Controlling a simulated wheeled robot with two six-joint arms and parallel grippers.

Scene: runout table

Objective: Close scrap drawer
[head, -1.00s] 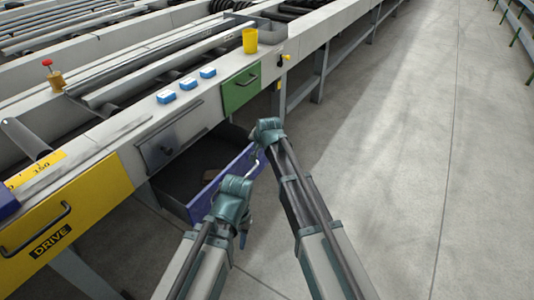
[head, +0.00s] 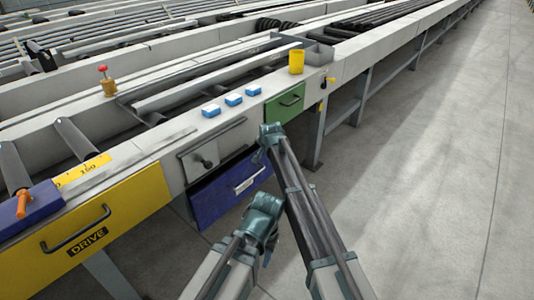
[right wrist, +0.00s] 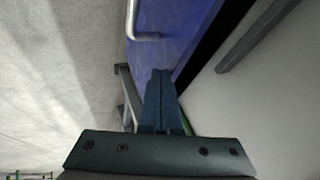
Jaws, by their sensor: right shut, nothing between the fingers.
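The scrap drawer has a blue-purple front (head: 215,198) below the grey panel in the head view. Its front now sits close to the table body, and its inside is hidden. A pale handle (head: 250,181) is on it. The front (right wrist: 190,30) and handle (right wrist: 146,37) also show in the right wrist view, with a dark strip between front and pale body. My right gripper (head: 260,154) is at the drawer's upper right; its fingers (right wrist: 160,74) are shut and empty against or just before the front. My left gripper (head: 267,254) is low before the drawer; its jaw state is unclear.
A grey panel with a knob (head: 206,160) is above the drawer. A green drawer (head: 287,103) is to the right and a yellow DRIVE drawer (head: 120,215) to the left. Blue-white blocks and a yellow cup (head: 296,62) stand on the ledge. The floor at right is clear.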

